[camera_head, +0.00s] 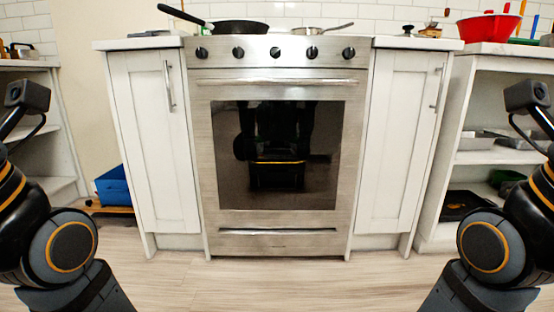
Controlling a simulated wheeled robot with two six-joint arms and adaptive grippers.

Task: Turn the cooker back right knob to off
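The cooker (277,145) stands straight ahead, a steel front with a dark oven door. A row of several black knobs runs along its top panel: far left knob (201,52), second knob (238,52), middle knob (275,52), fourth knob (312,52) and far right knob (348,52). I cannot tell which one is the back right knob. The knob settings are too small to read. My arms show at the left and right edges, well apart from the cooker. Neither gripper's fingers are in view.
A black frying pan (235,27) and a smaller pan (318,30) sit on the cooktop. White cabinets (155,140) flank the cooker. Open shelves with a red bowl (487,27) stand at right. A blue box (113,187) is at left. The floor (275,278) ahead is clear.

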